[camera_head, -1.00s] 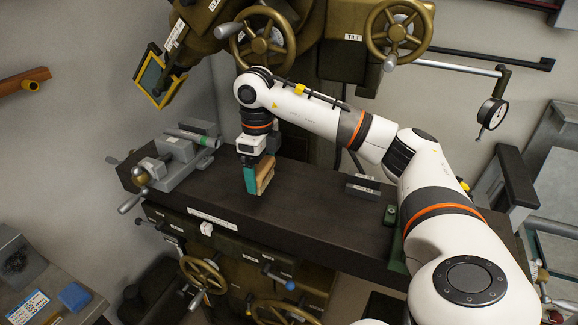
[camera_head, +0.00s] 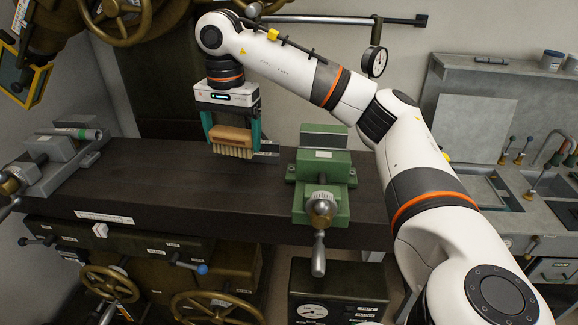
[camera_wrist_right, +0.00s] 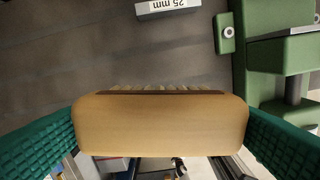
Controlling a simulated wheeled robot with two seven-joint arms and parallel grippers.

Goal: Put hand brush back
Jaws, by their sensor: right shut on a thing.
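The hand brush (camera_head: 232,139) has a tan wooden back and pale bristles that point down. My right gripper (camera_head: 233,142) is shut on it, with a teal finger at each end of the wooden back. The brush is held above the dark machine table, left of the green vise. In the right wrist view the brush's wooden back (camera_wrist_right: 160,124) fills the lower middle between the two ribbed teal fingers, and only the tops of the bristles show beyond it. My left gripper is not in view.
The green vise (camera_head: 322,182) stands on the dark table (camera_head: 160,185), close right of the brush. A grey vise (camera_head: 58,160) stands at the left. The table between is mostly clear.

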